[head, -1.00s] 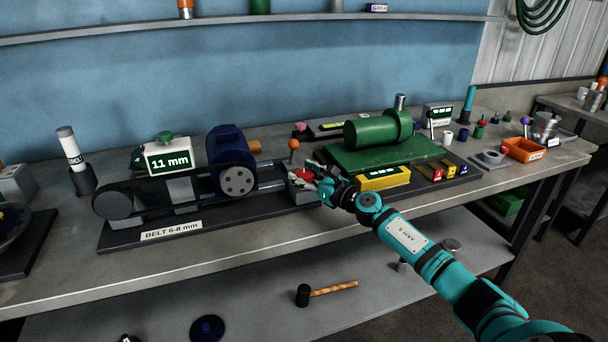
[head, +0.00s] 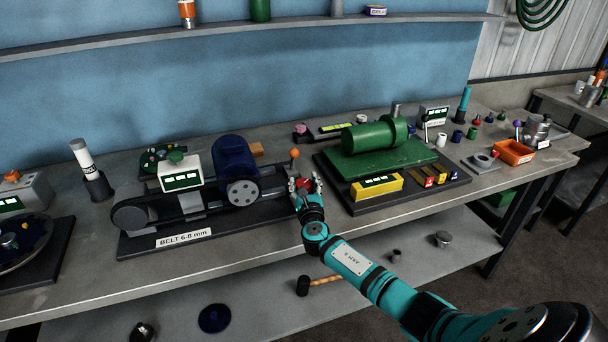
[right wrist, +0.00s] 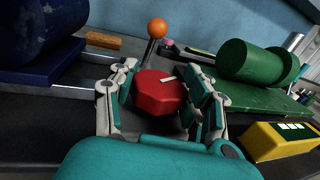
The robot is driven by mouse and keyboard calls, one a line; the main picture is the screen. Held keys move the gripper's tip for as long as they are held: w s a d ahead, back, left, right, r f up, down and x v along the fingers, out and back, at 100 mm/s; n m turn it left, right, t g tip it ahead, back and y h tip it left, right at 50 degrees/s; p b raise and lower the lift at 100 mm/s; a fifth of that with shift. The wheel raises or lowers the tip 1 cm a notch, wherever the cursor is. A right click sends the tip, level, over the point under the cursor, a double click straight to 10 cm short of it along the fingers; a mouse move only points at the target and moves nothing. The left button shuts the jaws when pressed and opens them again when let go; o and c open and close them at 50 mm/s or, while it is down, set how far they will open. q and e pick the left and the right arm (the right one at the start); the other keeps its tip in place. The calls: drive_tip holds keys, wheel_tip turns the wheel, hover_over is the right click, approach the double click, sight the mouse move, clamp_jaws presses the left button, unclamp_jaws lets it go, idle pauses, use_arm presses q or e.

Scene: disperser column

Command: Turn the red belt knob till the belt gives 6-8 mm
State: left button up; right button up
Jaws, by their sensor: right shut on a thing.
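The red belt knob (right wrist: 158,93) is faceted, with a white mark on its top, and sits between the two fingers of my right gripper (head: 304,183) at the right end of the belt stand. In the right wrist view my gripper (right wrist: 162,78) is shut on the knob, with a finger on each side. The belt runs between the dark pulley (head: 130,217) and the blue motor (head: 234,160). A white gauge (head: 181,176) stands above the belt. Its green display is too small to read now. The stand's label (head: 184,238) reads BELT 6-8 mm. My left gripper is not in view.
An orange-ball lever (head: 294,154) stands just behind the knob, close to my gripper. A green machine on a green plate (head: 380,160) and a yellow readout box (head: 376,187) are to the right. A hammer (head: 318,283) lies on the lower shelf.

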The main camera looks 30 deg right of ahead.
sight(304, 183)
drive_tip(key=m+g+h, duration=0.1)
drive_tip(key=m+h, duration=0.1)
drive_tip(key=shift+a+g+h, duration=0.15)
drive_tip(key=shift+g+h, duration=0.15)
drive_tip(key=shift+h, duration=0.1)
drive_tip(key=shift+w+f+m+g+h+b, duration=0.1)
drive_tip(key=shift+f+m+g+h+b, duration=0.05)
drive_tip(key=shift+m+g+h+b, duration=0.75)
drive_tip(key=m+g+h+b, duration=0.2)
drive_tip(key=m+g+b, duration=0.1)
drive_tip(key=g+b, duration=0.1)
drive_tip(key=m+g+h+b, duration=0.3)
drive_tip(key=g+b, duration=0.1)
drive_tip(key=b, duration=0.1)
drive_tip(key=shift+f, duration=0.1)
drive_tip(key=shift+r+m+g+h+b, duration=0.3)
drive_tip(key=shift+m+g+b, duration=0.3)
drive_tip(key=shift+g+b, duration=0.4)
drive_tip(key=o, duration=1.2)
wheel_tip(304, 183, up, 10)
